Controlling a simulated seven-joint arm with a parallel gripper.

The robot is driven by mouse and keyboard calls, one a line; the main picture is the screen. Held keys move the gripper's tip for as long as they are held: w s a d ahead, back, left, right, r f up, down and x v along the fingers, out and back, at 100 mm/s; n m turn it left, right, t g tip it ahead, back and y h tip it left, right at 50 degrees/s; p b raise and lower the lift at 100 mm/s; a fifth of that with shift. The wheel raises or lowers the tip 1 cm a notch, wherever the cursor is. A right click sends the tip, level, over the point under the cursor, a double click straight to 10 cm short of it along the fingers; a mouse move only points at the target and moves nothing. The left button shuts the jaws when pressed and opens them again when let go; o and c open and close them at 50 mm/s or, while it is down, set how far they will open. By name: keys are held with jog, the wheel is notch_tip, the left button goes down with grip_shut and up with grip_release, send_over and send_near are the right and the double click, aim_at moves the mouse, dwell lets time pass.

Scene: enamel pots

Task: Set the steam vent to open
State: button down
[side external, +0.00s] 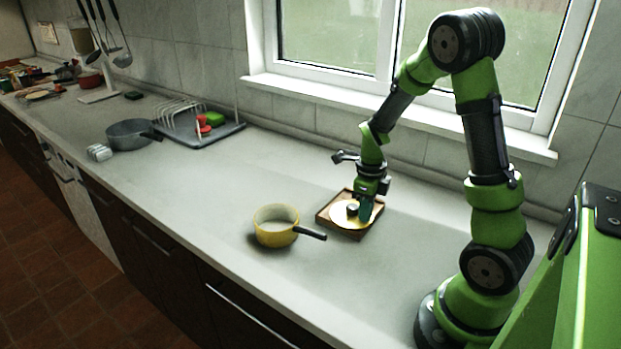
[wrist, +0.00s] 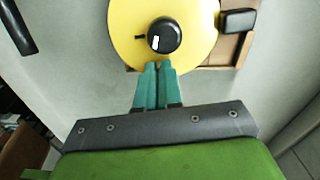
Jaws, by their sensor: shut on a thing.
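A round yellow lid (wrist: 190,45) lies in a wooden tray (wrist: 228,50); it also shows in the side external view (side external: 341,214). A black knob (wrist: 165,35) with a small white mark stands on the lid, with a short dark mark on the yellow to its left. My gripper (wrist: 158,66) points at the lid, its teal fingertips close together right beside the knob. They are shut on a small part of the lid, probably the steam vent, which they hide. The vent's setting cannot be read. A black block (wrist: 238,21) shows at the lid's right edge.
A yellow saucepan (side external: 275,227) stands left of the tray, its black handle (side external: 312,233) pointing towards it. Farther left are a grey pan (side external: 128,135) and a dark drying tray (side external: 190,132) with a rack. The counter in front of the tray is clear.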

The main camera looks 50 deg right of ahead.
dwell(0.4)
jog(key=shift+a, duration=0.35)
jog(key=c, duration=1.3)
grip_release()
jog(key=shift+o, duration=0.2)
notch_tip(320, 180, up, 17)
